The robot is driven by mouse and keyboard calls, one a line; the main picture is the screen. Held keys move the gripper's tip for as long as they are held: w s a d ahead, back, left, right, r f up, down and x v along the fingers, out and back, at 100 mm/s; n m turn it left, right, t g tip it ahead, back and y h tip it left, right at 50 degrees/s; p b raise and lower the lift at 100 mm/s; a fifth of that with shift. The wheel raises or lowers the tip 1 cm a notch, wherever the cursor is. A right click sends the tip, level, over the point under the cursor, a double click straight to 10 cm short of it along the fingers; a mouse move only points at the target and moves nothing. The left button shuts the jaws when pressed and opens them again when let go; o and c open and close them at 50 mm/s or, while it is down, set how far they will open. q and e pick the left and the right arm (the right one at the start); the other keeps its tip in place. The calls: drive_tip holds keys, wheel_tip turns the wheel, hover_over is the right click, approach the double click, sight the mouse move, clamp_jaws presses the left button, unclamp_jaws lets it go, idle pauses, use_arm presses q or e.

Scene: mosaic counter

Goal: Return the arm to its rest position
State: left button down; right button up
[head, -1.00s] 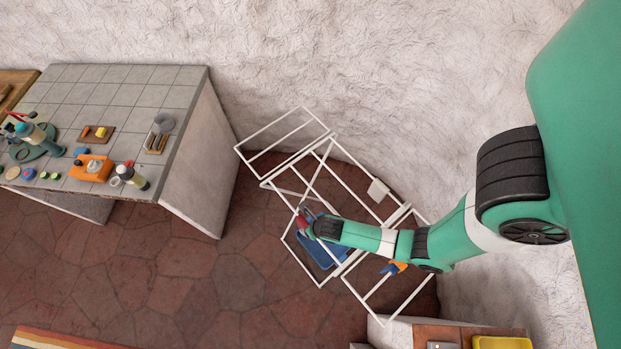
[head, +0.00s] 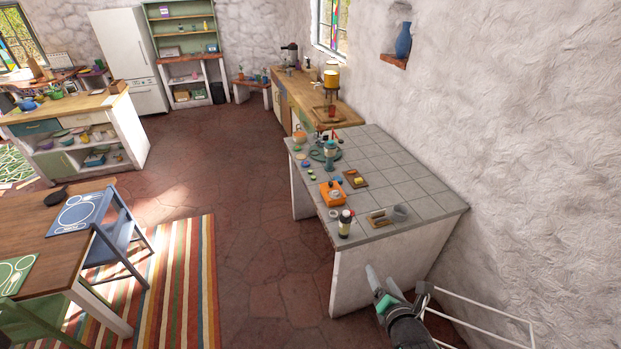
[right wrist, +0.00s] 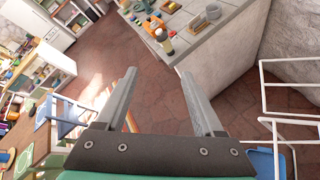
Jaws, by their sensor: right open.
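My right gripper (head: 382,283) shows at the bottom of the head view, in front of the tiled counter's near end. In the right wrist view its two fingers (right wrist: 157,88) are spread apart with nothing between them. Past the fingertips there is only red stone floor and the counter's side, so the gripper hangs in free air. Most of the right arm is outside the head view. My left gripper is not in either view.
The tiled counter (head: 385,172) holds an orange box (head: 332,193), a bottle (head: 345,224) and several small items. A white wire rack (head: 480,305) stands at the lower right. A wooden table (head: 40,215) and blue chair (head: 117,240) are at left.

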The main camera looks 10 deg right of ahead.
drive_tip(key=w+a+r+m+t, duration=0.1)
drive_tip(key=a+r+m+t, duration=0.15)
drive_tip(key=r, duration=0.75)
drive_tip(key=w+a+r+m+t+y, duration=0.1)
drive_tip(key=r+m+t, duration=0.15)
drive_tip(key=r, duration=0.85)
drive_tip(key=w+a+r+m+t, duration=0.1)
drive_tip(key=r+t, duration=0.2)
drive_tip(key=r, duration=0.7)
drive_tip(key=s+a+r+m+t+y, duration=0.2)
drive_tip(key=s+r+m+t, duration=0.1)
drive_tip(key=s+r+m, duration=0.5)
drive_tip(key=s+a+r+m+t+y, duration=0.1)
drive_tip(key=s+r+m+t, duration=0.3)
drive_tip(key=s+r+m, duration=0.4)
wheel_tip(320, 180, up, 7)
drive_tip(key=m, duration=0.3)
drive_tip(key=shift+s+a+m+y, duration=0.25)
drive_tip(key=shift+a+m+y, duration=0.1)
drive_tip(key=shift+m+y, duration=0.05)
